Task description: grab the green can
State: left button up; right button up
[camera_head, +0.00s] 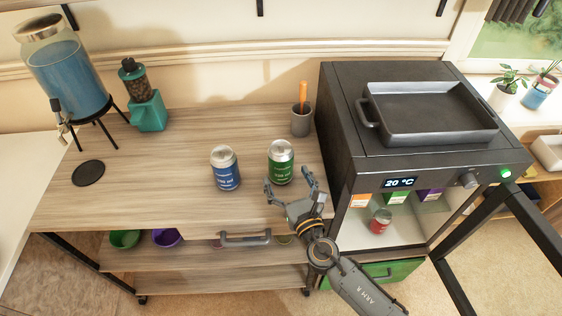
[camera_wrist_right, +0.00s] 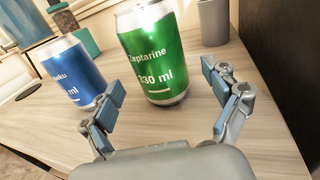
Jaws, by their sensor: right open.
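The green can (camera_head: 281,163) stands upright on the wooden table, to the right of a blue can (camera_head: 225,168). My right gripper (camera_head: 290,186) is open and empty, just in front of the green can on the near side. In the right wrist view the green can (camera_wrist_right: 152,55) stands upright ahead of the open fingers (camera_wrist_right: 163,108), apart from them and nearer the left finger. The blue can (camera_wrist_right: 75,72) is at the left there, beyond the left finger. My left gripper is not in view.
A grey cup with an orange stick (camera_head: 301,121) stands behind the green can. A black oven-like box (camera_head: 345,130) with an open door borders the table's right. A blue drink dispenser (camera_head: 68,75) and teal grinder (camera_head: 149,112) stand at the back left. The table's left middle is mostly clear.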

jog(key=x, duration=0.4)
jog(key=shift+w, duration=0.1)
jog(key=c, duration=1.3)
jog(key=shift+c, duration=1.4)
jog(key=shift+r, duration=0.1)
